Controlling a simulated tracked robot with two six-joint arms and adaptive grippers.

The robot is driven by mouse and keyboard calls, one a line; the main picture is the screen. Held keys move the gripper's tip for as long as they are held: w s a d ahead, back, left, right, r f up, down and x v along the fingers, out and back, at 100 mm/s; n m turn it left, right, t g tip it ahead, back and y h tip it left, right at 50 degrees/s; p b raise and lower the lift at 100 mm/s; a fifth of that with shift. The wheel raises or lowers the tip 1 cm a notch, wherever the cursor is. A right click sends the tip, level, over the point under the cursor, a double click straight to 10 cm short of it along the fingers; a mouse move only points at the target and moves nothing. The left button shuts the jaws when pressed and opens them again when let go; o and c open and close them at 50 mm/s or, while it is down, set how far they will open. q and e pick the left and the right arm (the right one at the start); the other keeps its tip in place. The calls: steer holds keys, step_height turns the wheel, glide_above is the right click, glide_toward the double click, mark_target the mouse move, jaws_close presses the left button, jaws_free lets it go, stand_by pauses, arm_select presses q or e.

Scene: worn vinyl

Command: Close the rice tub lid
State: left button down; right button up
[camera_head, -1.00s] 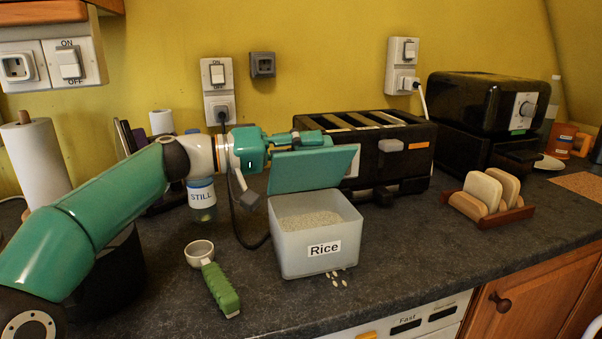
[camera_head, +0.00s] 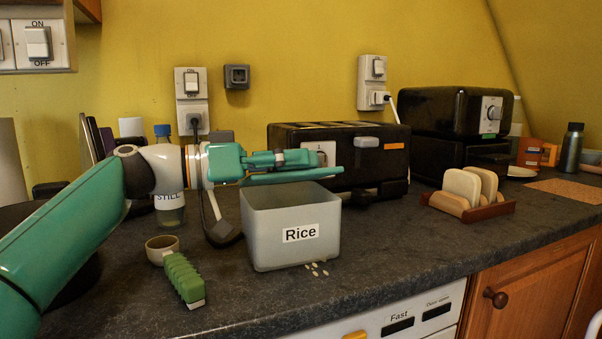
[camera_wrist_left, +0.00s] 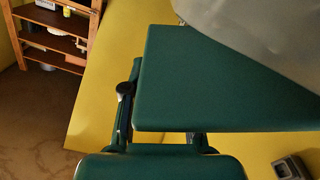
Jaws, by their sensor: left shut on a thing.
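The translucent white rice tub (camera_head: 292,248), labelled "Rice", stands on the dark worktop. Its green lid (camera_head: 292,177) shows nearly edge-on as a thin, almost level strip just above the tub's back rim. A gap shows between the lid and the front rim, and the rice inside is hidden from this angle. My left gripper (camera_head: 305,159) reaches in from the left and is shut on the lid, above the tub. In the left wrist view the lid (camera_wrist_left: 220,85) fills the middle, right in front of the gripper. My right gripper is in neither view.
A green-handled scoop (camera_head: 185,279) lies left of the tub. A STILL bottle (camera_head: 168,205) stands behind my left arm. A black toaster (camera_head: 390,165) is close behind the tub. A toast rack (camera_head: 468,207) stands to the right. Several rice grains (camera_head: 317,268) lie in front.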

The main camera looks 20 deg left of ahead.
arm_select(q)
steer(key=f+m+b, duration=0.1)
steer(key=b, duration=0.1)
steer(key=f+m+b, duration=0.1)
steer(key=s+d+f+m+b, duration=0.1)
steer(key=f+m+b, duration=0.1)
steer(key=shift+b, duration=0.3)
steer(key=c, duration=0.9)
jaws_free()
steer(key=shift+w, duration=0.1)
steer(key=shift+a+r, duration=0.1)
steer(key=shift+a, duration=0.05)
steer(key=shift+v, duration=3.95)
